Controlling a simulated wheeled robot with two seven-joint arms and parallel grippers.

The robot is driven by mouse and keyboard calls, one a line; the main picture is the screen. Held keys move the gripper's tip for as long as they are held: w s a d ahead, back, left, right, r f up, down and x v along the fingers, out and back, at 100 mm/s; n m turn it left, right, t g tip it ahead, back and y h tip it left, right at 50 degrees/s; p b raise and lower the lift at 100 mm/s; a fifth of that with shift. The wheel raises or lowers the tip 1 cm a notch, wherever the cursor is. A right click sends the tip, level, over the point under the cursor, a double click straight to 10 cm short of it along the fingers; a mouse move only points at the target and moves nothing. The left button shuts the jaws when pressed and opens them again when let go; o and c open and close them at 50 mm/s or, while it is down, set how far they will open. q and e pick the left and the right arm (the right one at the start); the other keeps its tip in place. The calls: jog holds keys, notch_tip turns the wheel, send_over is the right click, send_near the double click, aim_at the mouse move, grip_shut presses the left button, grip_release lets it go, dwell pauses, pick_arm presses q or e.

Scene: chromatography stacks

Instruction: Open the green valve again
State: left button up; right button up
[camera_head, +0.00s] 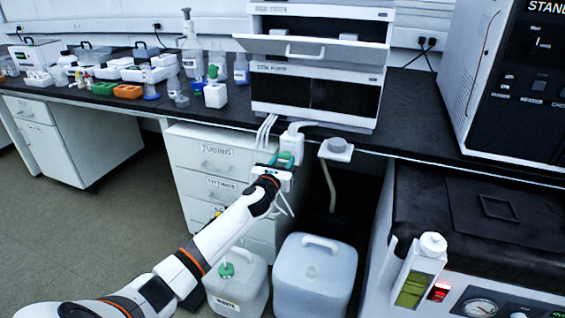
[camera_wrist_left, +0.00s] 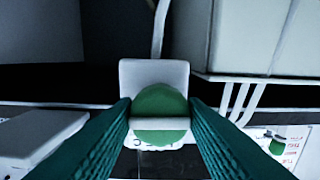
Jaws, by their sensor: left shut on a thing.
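The green valve (camera_head: 287,157) is on a white fitting at the front edge of the bench, below the stacked instrument. In the left wrist view its round green knob (camera_wrist_left: 160,102) carries a white bar lying level across the picture. My left gripper (camera_head: 280,168) reaches the valve from below left. Its two teal fingers stand on either side of the knob, shut on it at the ends of the bar. The fingers partly hide the valve in the head view. My right gripper is not in view.
The stacked instrument (camera_head: 318,62) stands above the valve, with white tubes (camera_head: 267,130) hanging close by on the left. A small grey bracket (camera_head: 337,147) juts out to the right. Drawers (camera_head: 210,160) and two jugs, one a waste jug (camera_head: 236,287), are below.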

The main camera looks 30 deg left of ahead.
pick_arm(q)
jog(key=n+p, duration=0.1)
jog(key=n, duration=0.4)
jog(key=shift+n, duration=0.4)
jog(key=n+p, duration=0.1)
jog(key=n, duration=0.4)
jog(key=shift+n, duration=0.3)
jog(key=n+p, duration=0.1)
jog(key=n, duration=0.4)
jog(key=shift+n+p, duration=0.3)
jog(key=shift+n, duration=0.3)
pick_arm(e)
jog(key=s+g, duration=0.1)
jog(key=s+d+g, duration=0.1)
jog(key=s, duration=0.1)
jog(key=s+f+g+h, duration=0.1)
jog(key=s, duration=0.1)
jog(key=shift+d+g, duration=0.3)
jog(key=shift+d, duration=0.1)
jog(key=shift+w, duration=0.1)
